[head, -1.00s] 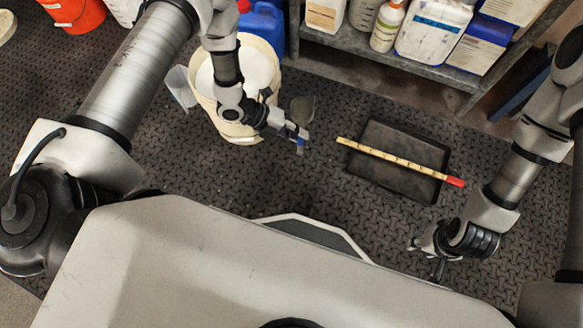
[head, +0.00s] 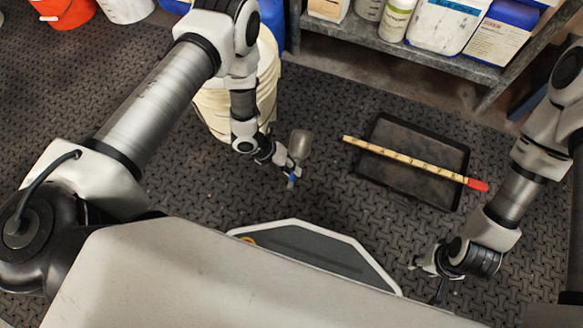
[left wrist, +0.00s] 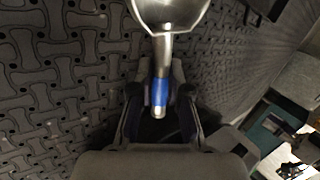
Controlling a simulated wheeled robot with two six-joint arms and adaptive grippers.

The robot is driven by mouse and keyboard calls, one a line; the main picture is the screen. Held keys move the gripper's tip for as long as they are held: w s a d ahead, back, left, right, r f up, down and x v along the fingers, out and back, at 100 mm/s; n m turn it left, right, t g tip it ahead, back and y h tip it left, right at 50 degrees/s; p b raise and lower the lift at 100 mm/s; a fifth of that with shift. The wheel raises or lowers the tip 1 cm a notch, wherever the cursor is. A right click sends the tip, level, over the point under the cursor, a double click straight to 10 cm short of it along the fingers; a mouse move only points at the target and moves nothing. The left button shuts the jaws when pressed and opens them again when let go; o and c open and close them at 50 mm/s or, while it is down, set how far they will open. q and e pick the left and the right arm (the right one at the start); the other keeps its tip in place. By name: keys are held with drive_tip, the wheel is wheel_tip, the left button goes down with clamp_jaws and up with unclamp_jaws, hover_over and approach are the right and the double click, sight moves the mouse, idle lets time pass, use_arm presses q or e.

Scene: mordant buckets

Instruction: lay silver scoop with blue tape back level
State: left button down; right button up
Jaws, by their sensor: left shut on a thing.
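The silver scoop (head: 301,142) with blue tape on its handle is held in my left gripper (head: 291,173), above the dark floor mat and to the left of the black tray. In the left wrist view the scoop (left wrist: 171,12) has its bowl at the top edge, partly cut off. Its handle runs down between the fingers of my left gripper (left wrist: 160,100), which are shut on the blue tape (left wrist: 160,88). My right gripper (head: 432,270) is low at the right, apart from the tray; its finger gap is too small to judge.
A black tray (head: 452,202) lies on the mat with a yellow stick with a red end (head: 410,161) across it. A cream bucket (head: 218,112) stands behind my left arm. A grey shelf (head: 390,62) with bottles and tubs is at the back. The mat between scoop and tray is clear.

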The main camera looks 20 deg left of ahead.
use_arm(q)
wheel_tip(320, 180, down, 9)
drive_tip(key=b, duration=0.6)
drive_tip(key=shift+r, duration=0.15)
drive_tip(key=c, duration=1.1)
unclamp_jaws()
drive_tip(key=shift+o, duration=0.2)
drive_tip(key=shift+r, duration=0.1)
drive_tip(key=v, duration=1.1)
drive_tip(key=shift+a+r, duration=0.25)
drive_tip(key=shift+r, duration=0.05)
